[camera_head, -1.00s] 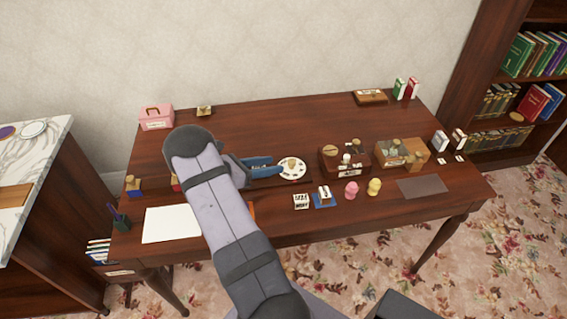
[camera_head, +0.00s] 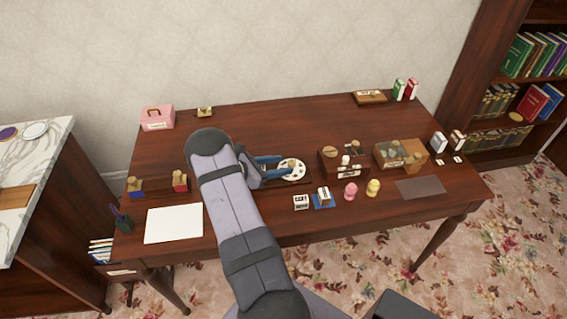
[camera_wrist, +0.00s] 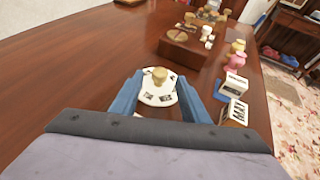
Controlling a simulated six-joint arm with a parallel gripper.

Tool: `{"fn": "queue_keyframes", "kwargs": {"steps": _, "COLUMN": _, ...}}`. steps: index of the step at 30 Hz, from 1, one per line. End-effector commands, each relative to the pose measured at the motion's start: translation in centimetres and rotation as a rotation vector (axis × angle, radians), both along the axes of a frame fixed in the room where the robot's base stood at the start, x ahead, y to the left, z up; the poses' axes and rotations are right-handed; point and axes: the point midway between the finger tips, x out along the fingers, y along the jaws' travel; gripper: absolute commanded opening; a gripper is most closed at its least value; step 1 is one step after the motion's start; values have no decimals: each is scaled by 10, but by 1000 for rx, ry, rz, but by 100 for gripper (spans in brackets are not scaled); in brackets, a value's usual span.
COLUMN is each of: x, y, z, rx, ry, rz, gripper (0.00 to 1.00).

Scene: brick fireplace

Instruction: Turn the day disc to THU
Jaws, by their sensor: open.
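The day disc (camera_head: 293,174) is a white round disc with dark markings and a tan knob (camera_wrist: 159,74) at its middle. It lies on the dark wooden desk, and its lettering is too small to read. In the wrist view the disc (camera_wrist: 157,97) sits between the two blue fingers of my gripper (camera_wrist: 158,96). The fingers are open, one on each side of the disc; I cannot tell whether they touch it. In the head view my gripper (camera_head: 277,168) reaches the disc from the left, and my arm hides part of the desk.
A brown wooden box (camera_head: 330,163) stands right of the disc. Small white blocks (camera_head: 301,202) and pink (camera_head: 351,191) and yellow (camera_head: 373,187) pieces stand in front of it. White paper (camera_head: 174,224) lies at front left. The desk's back middle is clear.

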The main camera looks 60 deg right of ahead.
Motion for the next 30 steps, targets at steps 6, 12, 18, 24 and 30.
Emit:
{"fn": "queue_keyframes", "kwargs": {"steps": 6, "x": -6, "y": -13, "z": -6, "rx": 0, "ry": 1, "rz": -1, "gripper": 41}}
{"fn": "queue_keyframes", "kwargs": {"steps": 12, "x": -6, "y": -15, "z": -7, "rx": -1, "ry": 0, "rz": 0, "gripper": 41}}
{"fn": "queue_keyframes", "kwargs": {"steps": 18, "x": -6, "y": -15, "z": -7, "rx": 0, "ry": 1, "rz": 0, "gripper": 20}}
{"fn": "queue_keyframes", "kwargs": {"steps": 24, "x": -6, "y": -15, "z": -7, "rx": -1, "ry": 1, "rz": -1, "gripper": 0}}
{"fn": "queue_keyframes", "kwargs": {"steps": 30, "x": -3, "y": -18, "z": -11, "rx": -10, "ry": -1, "rz": -49, "gripper": 0}}
